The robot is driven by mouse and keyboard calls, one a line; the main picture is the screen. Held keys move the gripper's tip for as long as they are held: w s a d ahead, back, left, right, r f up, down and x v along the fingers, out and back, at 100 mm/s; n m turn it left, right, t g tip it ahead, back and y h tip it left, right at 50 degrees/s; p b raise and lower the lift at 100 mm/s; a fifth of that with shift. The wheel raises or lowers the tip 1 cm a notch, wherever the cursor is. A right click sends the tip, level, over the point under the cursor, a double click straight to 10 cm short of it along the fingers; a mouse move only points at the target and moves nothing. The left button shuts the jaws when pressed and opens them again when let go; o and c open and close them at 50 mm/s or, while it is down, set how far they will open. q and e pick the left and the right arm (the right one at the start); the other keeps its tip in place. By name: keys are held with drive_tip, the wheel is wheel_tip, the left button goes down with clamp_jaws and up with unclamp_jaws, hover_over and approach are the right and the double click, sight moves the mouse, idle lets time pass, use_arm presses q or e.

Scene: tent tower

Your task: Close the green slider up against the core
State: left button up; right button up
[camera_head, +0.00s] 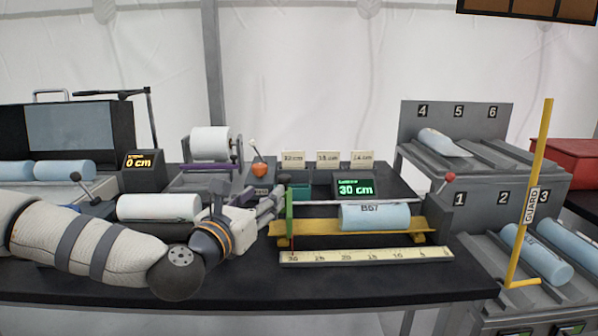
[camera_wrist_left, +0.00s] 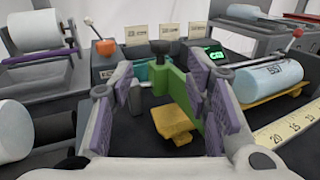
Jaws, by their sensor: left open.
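The green slider (camera_head: 290,218) stands upright at the left end of the yellow tray (camera_head: 330,229), near the 30 mark of the ruler (camera_head: 365,256). The pale blue core (camera_head: 376,217), labelled BG7 or similar, lies on the tray to the right, with a clear gap to the slider. It also shows in the left wrist view (camera_wrist_left: 270,75). My left gripper (camera_head: 279,203) is open at the slider's left end. In the left wrist view the slider (camera_wrist_left: 213,125) stands between the spread fingers, close to the right finger; contact is unclear. My right gripper is not in view.
A display (camera_head: 353,187) behind the tray reads 30 cm; another (camera_head: 143,163) reads 0 cm. A white roll (camera_head: 158,207) lies beside my left forearm. A red-knobbed lever (camera_head: 448,178) stands right of the tray. A numbered rack and yellow guard post (camera_head: 530,200) are farther right.

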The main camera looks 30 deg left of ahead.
sight(282, 181)
use_arm(q)
drive_tip(key=w, duration=0.3)
drive_tip(key=w+a+b, duration=0.1)
drive_tip(key=w, duration=0.6)
drive_tip(key=shift+a+f+b, duration=0.1)
drive_tip(key=shift+a+b, duration=0.15)
drive_tip(key=shift+b, duration=0.05)
drive_tip(key=shift+w+a+r, duration=0.1)
drive_tip(key=shift+w+r, duration=0.1)
drive_tip(key=shift+w, duration=0.35)
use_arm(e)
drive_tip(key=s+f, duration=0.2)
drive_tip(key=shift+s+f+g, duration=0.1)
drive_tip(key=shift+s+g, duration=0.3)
use_arm(q)
drive_tip(key=shift+c, duration=0.6)
clamp_jaws()
